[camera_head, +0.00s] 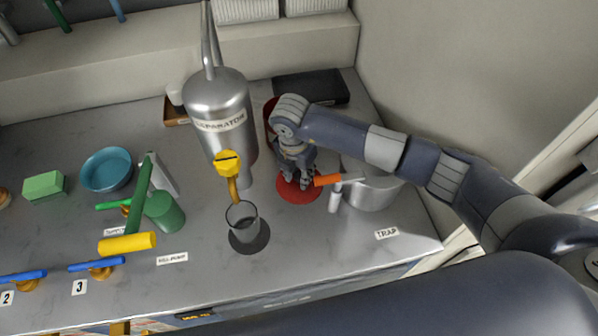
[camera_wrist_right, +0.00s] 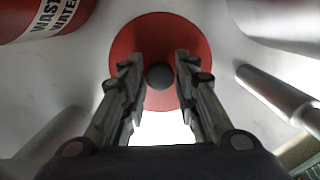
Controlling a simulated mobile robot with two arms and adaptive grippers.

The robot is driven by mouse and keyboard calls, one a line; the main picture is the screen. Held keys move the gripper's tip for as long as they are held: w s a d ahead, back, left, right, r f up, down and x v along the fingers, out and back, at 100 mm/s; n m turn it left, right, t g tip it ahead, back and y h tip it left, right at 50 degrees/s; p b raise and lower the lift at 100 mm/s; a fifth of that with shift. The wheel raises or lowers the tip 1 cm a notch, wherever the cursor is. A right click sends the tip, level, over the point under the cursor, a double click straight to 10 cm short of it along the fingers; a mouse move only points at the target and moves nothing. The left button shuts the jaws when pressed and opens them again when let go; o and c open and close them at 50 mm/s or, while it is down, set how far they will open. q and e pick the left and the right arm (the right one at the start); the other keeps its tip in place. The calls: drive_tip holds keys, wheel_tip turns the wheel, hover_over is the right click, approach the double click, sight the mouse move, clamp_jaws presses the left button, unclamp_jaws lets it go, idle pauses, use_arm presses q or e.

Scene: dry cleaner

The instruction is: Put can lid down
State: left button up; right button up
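The can lid (camera_head: 298,190) is a flat red disc with a dark round knob, at the middle right of the counter in the head view. My right gripper (camera_head: 297,178) is over it, pointing down, and partly covers it. In the right wrist view the lid (camera_wrist_right: 160,30) is centred, with its knob between the fingertips of the right gripper (camera_wrist_right: 160,76), which are closed in on it. The lid lies at or just above the counter; I cannot tell if it touches. A red can (camera_wrist_right: 45,20) labelled "waste water" stands close by. My left gripper is out of view.
A metal separator tank (camera_head: 215,95) with a yellow tap stands left of the gripper. A glass (camera_head: 242,215) stands below the tap. A grey pot (camera_head: 372,188) and an orange-handled valve (camera_head: 327,180) are close on the right. The front right counter is clear.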

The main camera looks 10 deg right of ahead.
sight(296, 186)
drive_tip(key=shift+o, duration=0.2)
drive_tip(key=shift+r, duration=0.2)
drive_tip(key=shift+a+r, duration=0.1)
drive_tip(key=shift+r, duration=0.3)
wheel_tip(296, 186, up, 11)
drive_tip(key=s+b, duration=0.1)
drive_tip(key=b, duration=0.1)
drive_tip(key=shift+a, duration=0.4)
drive_tip(key=shift+r, duration=0.15)
